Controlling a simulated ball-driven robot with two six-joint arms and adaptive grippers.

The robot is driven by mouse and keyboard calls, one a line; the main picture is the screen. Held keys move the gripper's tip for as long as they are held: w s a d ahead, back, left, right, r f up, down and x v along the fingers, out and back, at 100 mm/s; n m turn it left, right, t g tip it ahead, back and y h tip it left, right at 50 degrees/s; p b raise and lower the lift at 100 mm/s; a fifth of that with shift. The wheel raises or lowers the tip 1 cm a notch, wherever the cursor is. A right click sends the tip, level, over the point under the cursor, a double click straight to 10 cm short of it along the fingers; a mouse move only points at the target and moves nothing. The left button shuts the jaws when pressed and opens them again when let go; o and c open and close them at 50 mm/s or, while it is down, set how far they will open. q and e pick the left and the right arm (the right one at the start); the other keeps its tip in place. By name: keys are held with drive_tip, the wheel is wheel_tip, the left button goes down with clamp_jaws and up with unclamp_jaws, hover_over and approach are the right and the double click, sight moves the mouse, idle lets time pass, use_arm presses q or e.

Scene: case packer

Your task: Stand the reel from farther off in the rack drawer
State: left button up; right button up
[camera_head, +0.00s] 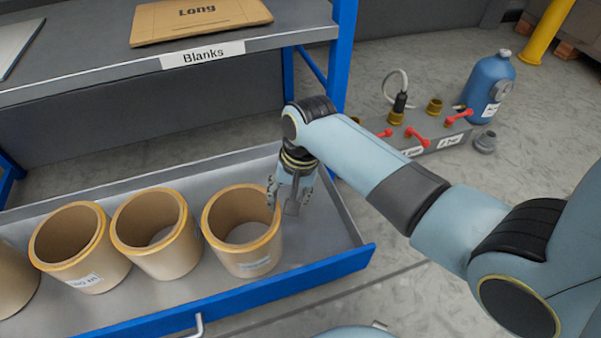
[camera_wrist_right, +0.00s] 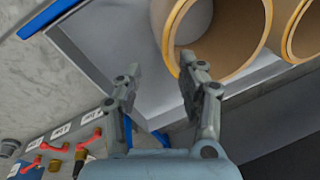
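The rack drawer (camera_head: 336,232), grey inside with a blue front, is pulled out. Several tan cardboard reels stand upright in it in a row. The rightmost reel (camera_head: 240,245) has a small label low on its front; it also shows in the right wrist view (camera_wrist_right: 217,62). My right gripper (camera_head: 289,200) points down at this reel's right rim. My left gripper is not in view.
More reels stand to the left: a middle one (camera_head: 157,245) and another (camera_head: 82,262). The "Blanks" shelf (camera_head: 110,62) with flat cardboard (camera_head: 200,17) is above the drawer. A grey manifold with red valves (camera_head: 430,140) and a blue bottle (camera_head: 487,87) stand on the floor behind my arm.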

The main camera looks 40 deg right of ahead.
drive_tip(key=s+d+r+n, duration=0.1)
drive_tip(key=s+r+n, duration=0.1)
drive_tip(key=s, duration=0.5)
drive_tip(key=s+d+r+n+h, duration=0.1)
drive_tip(key=s+d+r+n, duration=0.1)
drive_tip(key=s, duration=0.6)
drive_tip(key=s+d+r+n+h, duration=0.1)
drive_tip(key=s+d+r+n, duration=0.1)
drive_tip(key=s+r+n, duration=0.2)
drive_tip(key=s, duration=0.3)
drive_tip(key=shift+s+r+n+t, duration=0.2)
drive_tip(key=shift+n+t, duration=0.1)
drive_tip(key=shift+t, duration=0.1)
drive_tip(key=shift+d+f, duration=0.1)
